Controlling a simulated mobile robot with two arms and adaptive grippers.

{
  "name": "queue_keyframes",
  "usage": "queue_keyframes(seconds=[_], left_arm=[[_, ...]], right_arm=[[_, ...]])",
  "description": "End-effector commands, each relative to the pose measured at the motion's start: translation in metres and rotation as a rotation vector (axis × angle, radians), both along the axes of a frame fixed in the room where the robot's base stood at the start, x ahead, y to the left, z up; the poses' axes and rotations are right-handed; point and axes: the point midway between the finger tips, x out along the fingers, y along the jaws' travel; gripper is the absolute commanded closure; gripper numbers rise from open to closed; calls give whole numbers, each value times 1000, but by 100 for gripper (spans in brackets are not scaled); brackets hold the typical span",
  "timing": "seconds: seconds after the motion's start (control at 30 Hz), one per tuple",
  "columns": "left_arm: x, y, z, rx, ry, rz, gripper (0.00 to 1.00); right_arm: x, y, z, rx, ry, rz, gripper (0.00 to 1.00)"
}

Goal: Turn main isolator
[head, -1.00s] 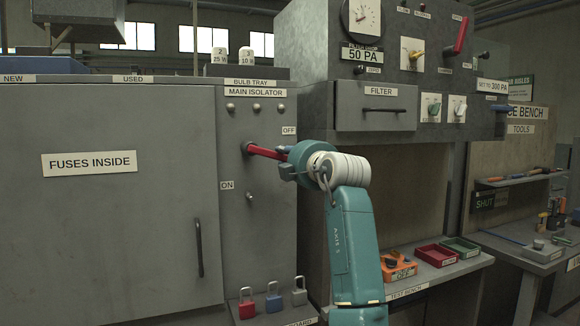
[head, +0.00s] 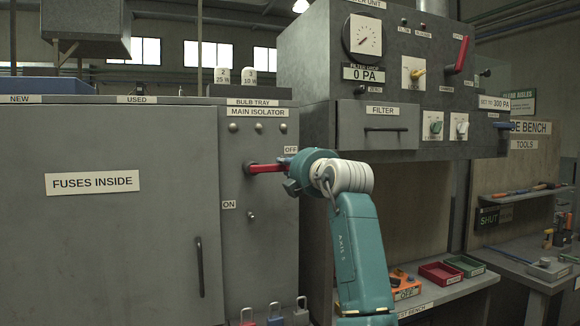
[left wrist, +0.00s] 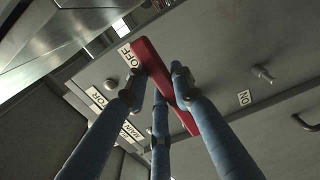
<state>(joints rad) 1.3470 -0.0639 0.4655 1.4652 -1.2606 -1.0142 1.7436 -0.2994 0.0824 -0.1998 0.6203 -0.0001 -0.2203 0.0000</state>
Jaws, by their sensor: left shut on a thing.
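The main isolator's red handle (head: 265,168) sticks out to the right from its pivot on the grey panel, level with a slight upward tilt, just below the OFF label (head: 290,150). The ON label (head: 229,204) is lower left. My left gripper (head: 285,164) is shut on the handle's outer end; its wrist hides part of the fingers. In the left wrist view the red handle (left wrist: 160,78) lies between my blue fingers (left wrist: 157,88), one end beside the OFF label (left wrist: 128,55). My right gripper is not in view.
The fuse cabinet door (head: 120,240) is closed at left. The filter drawer (head: 378,125) and gauge box stand at right above my arm. Padlocks (head: 275,315) sit below the isolator panel. Trays (head: 440,273) lie on the test bench at lower right.

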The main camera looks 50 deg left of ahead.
Motion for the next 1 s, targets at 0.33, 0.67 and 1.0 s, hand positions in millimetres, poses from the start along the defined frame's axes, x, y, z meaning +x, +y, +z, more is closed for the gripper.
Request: queue_keyframes(seconds=[0.33, 0.67, 1.0], left_arm=[[-1, 0, 4, 5, -8, -1, 56], [-4, -13, 2, 4, -5, -4, 56], [-31, -77, 2, 4, -6, -3, 56]], right_arm=[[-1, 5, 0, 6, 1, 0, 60], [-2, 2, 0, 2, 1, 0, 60], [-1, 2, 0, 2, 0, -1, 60]])
